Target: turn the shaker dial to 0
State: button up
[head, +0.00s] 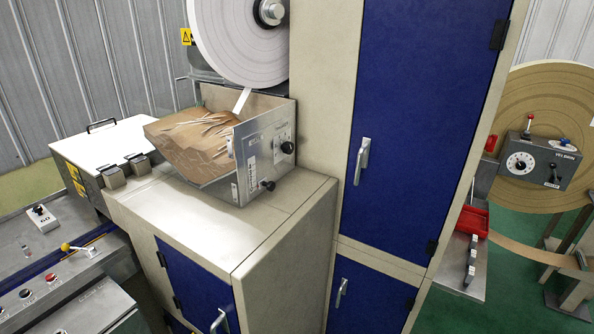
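A metal hopper panel (262,150) stands on top of the beige cabinet in the middle, on the side of a brown tray (185,142) heaped with thin pale sticks. The panel bears a round black knob (287,147) at its right and a black-knobbed lever (267,185) lower down. Small lettering beside them is too small to read, so I cannot tell which is the shaker dial or its setting. Another dial (520,163), white-faced with a black centre, sits on a grey box at the far right. My gripper is not in view.
A beige cabinet (285,215) with blue doors (410,130) fills the middle. A large white paper roll (235,40) hangs above the hopper. A grey console (60,265) with buttons and a yellow lever is at lower left. Green floor (520,285) shows at lower right.

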aim_at(287, 147)
jog(key=z, duration=1.2)
jog(key=k, duration=0.1)
jog(key=u, duration=1.7)
jog(key=i, duration=1.45)
jog(key=z, duration=0.6)
jog(key=i, duration=0.55)
jog(key=z, duration=0.35)
